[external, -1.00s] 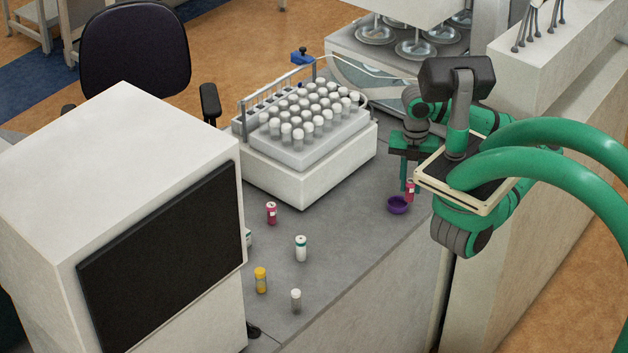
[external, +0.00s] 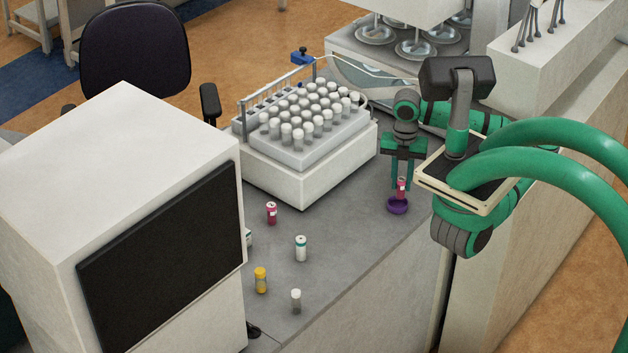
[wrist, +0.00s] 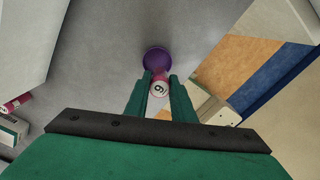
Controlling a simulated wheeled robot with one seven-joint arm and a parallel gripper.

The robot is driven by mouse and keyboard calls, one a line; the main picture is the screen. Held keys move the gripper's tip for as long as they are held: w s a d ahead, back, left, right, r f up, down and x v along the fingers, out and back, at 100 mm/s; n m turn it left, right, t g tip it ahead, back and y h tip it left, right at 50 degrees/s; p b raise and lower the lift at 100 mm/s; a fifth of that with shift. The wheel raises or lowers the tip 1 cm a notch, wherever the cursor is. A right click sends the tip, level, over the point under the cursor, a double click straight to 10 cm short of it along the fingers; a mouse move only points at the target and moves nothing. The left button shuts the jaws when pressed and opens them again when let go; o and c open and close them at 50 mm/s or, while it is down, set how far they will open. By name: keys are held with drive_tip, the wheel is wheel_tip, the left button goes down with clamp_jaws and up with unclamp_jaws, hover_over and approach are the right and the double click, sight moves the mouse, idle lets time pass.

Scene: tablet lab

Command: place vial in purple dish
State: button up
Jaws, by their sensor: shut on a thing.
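My gripper (external: 402,186) is shut on a red vial with a white label (external: 402,188) and holds it upright. The vial's base is right over the purple dish (external: 397,206) on the grey bench; whether it touches the dish I cannot tell. In the wrist view the vial (wrist: 159,85) shows end-on between the two green fingers (wrist: 160,83), and the purple dish (wrist: 156,58) lies just beyond it, partly hidden by the vial.
Other vials stand on the bench to the left: a red one (external: 271,213), a white one with a green band (external: 301,248), a yellow one (external: 261,280) and a small white-capped one (external: 296,300). A white rack of capped vials (external: 305,165) stands behind. The bench edge is near the dish.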

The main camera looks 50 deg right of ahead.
sight(410, 202)
drive_tip(key=shift+w+d+f, duration=0.2)
drive_tip(key=shift+w+f, duration=0.15)
drive_tip(key=shift+f, duration=0.1)
drive_tip(key=shift+w+d+f, duration=0.1)
drive_tip(key=shift+f, duration=0.8)
drive_tip(key=shift+w+d+f, duration=0.1)
drive_tip(key=shift+f, duration=0.8)
drive_tip(key=shift+f, duration=0.1)
drive_tip(key=o, duration=1)
wheel_tip(410, 202, up, 12)
drive_tip(key=shift+r, duration=0.1)
